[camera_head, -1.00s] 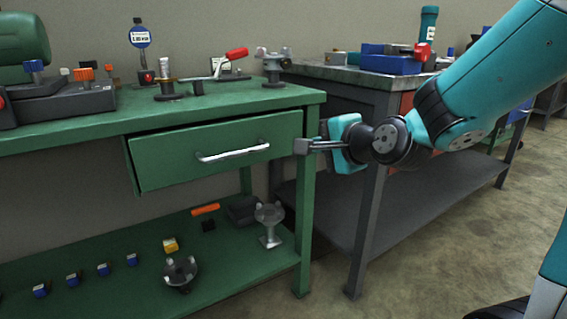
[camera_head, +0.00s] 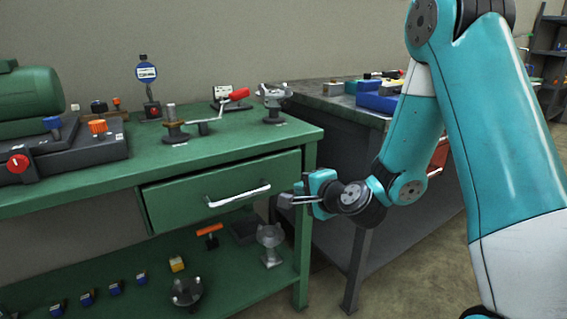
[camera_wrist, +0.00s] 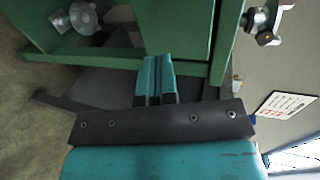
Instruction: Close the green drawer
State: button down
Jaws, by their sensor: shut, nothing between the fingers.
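The green drawer (camera_head: 180,207) hangs under the top of the green workbench. Its front stands out from the bench and part of its left side shows, so it is partly open. A silver bar handle (camera_head: 238,196) is on its front. My gripper (camera_head: 285,199) is at the drawer's right end, to the right of the handle. In the wrist view its teal fingers (camera_wrist: 157,75) are shut together with nothing between them. I cannot tell whether the fingertips touch the drawer.
The green bench top (camera_head: 215,150) carries several tools and fixtures. A lower shelf (camera_head: 230,285) holds small blocks and metal parts. A grey bench (camera_head: 340,105) stands to the right, behind my arm. Bare floor (camera_head: 325,285) shows beside the green bench leg.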

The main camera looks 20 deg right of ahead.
aim_at(278, 176)
jog(key=p+x, duration=0.2)
jog(key=r+p+x, duration=0.1)
jog(key=p+x, duration=0.1)
jog(key=x, duration=0.1)
jog(key=p+x, duration=0.2)
jog(key=shift+w+a+r, duration=0.1)
jog(key=shift+w+a, duration=0.05)
jog(key=shift+w, duration=0.35)
jog(key=shift+w+p, duration=0.45)
jog(key=shift+w, duration=0.05)
